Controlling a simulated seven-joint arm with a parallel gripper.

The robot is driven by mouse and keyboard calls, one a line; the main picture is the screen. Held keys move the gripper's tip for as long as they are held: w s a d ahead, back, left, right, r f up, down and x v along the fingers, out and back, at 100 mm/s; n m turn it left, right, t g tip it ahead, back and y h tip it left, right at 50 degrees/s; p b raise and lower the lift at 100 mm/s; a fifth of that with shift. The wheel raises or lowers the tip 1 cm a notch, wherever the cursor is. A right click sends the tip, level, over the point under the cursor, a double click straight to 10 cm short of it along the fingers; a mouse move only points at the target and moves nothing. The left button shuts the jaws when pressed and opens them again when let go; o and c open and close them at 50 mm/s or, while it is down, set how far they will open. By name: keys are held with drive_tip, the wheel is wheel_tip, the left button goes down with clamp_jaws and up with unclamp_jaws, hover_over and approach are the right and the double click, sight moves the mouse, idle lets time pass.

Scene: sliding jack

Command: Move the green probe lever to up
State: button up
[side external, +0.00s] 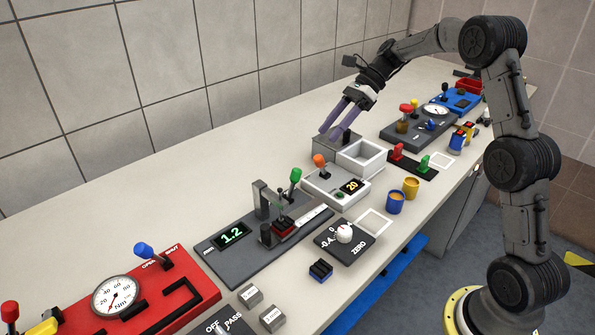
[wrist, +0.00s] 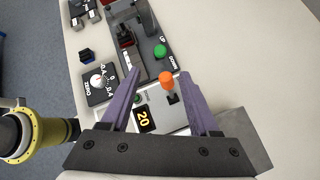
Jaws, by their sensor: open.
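The green probe lever (side external: 295,175) has a round green knob on a short stem, at the right end of the dark grey gauge panel (side external: 222,262). In the wrist view the green knob (wrist: 160,51) is beside the UP and DOWN labels; I cannot tell which setting it is in. My gripper (side external: 331,133) has long purple fingers, open and empty, above the grey block behind the lever. In the wrist view the fingers (wrist: 159,73) point toward the panel, with the green knob ahead, apart from them.
An orange-knobbed lever (side external: 319,160) on a white box with a "20" display stands between my gripper and the green lever. It also shows in the wrist view (wrist: 167,82). A white open tray (side external: 362,158) is close by. The table behind the panels is clear.

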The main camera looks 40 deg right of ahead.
sight(299, 169)
drive_tip(key=x, duration=1.3)
drive_tip(key=shift+a+f, duration=0.2)
clamp_jaws()
idle(1.0)
